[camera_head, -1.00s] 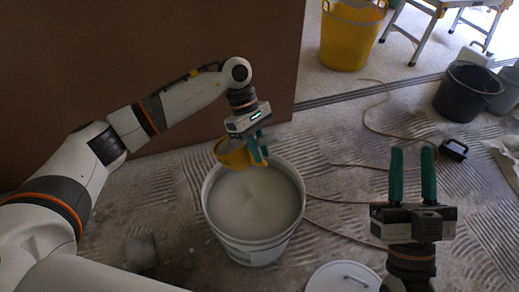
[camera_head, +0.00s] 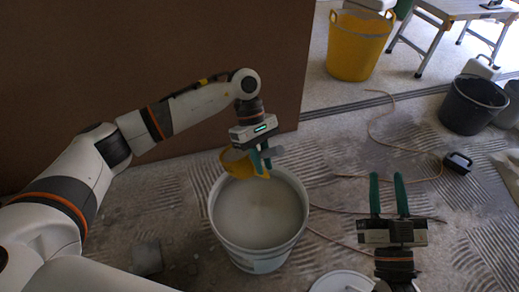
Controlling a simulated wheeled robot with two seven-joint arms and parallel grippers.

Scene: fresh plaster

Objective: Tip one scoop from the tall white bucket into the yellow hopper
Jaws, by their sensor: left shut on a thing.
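The tall white bucket (camera_head: 222,229) stands on the floor, nearly full of pale grey-white material. My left gripper (camera_head: 262,163) is shut on a yellow scoop (camera_head: 236,164), at the bucket's far rim. The scoop appears tilted; its contents, and whether it touches the rim, I cannot tell. A large yellow tub (camera_head: 357,47) stands upright at the back; I cannot tell whether it is the hopper. A pale yellowish thing (camera_head: 508,172) is cut off at the right edge. My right gripper (camera_head: 388,178) is open and empty, right of the bucket.
A brown board (camera_head: 130,70) stands behind the bucket. A black bucket (camera_head: 470,104), a small black box (camera_head: 457,162) and a trestle table (camera_head: 465,8) are at the right. A hose (camera_head: 372,125) crosses the floor. A white lid (camera_head: 340,283) lies in front, and a grey block (camera_head: 147,256) left.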

